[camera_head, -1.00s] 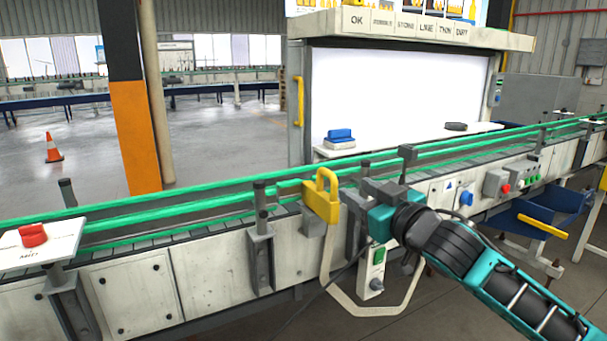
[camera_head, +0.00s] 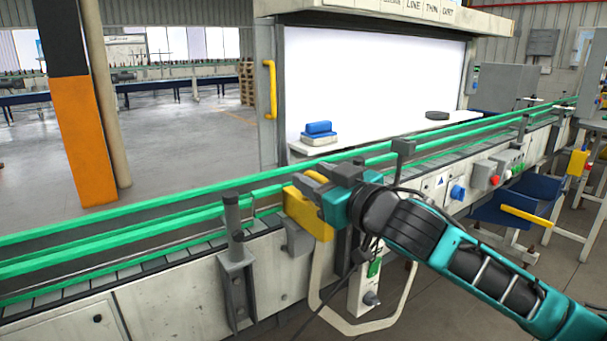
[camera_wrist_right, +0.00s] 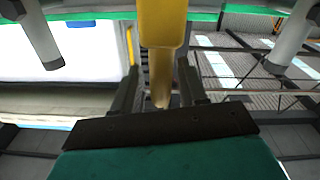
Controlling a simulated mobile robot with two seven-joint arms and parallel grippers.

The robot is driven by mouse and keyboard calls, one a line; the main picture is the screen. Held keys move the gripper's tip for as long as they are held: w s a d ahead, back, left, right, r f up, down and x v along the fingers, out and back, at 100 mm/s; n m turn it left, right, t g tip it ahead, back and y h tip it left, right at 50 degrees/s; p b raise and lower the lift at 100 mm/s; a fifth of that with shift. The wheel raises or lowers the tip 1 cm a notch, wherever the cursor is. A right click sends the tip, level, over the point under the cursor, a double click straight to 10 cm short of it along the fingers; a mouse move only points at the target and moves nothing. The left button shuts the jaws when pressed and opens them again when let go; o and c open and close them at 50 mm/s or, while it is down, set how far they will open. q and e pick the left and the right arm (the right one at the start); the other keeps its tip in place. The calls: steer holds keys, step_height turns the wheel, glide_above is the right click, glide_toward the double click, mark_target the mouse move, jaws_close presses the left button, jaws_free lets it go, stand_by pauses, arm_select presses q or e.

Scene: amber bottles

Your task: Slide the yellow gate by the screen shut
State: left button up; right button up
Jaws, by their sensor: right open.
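The yellow gate (camera_head: 301,212) sits on the near side of the green-railed conveyor, in front of the lit white screen (camera_head: 375,85). The top of its handle is partly hidden by my right gripper (camera_head: 318,181) in the head view. In the right wrist view a yellow upright part of the gate (camera_wrist_right: 162,25) stands between the two dark fingers of my right gripper (camera_wrist_right: 158,88). The fingers are apart, with a gap visible on each side of the yellow part. I cannot tell whether either finger touches it. My left gripper is not in view.
The conveyor's green rails (camera_head: 130,235) run across the view, with a grey post (camera_head: 232,215) left of the gate. A blue block (camera_head: 318,128) and a dark round item (camera_head: 437,115) lie on the ledge below the screen. A control box (camera_head: 368,290) hangs below the gate.

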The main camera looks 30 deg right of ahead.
steer(key=shift+w, duration=0.25)
jaws_close()
stand_by(0.3)
steer(key=shift+r, duration=0.1)
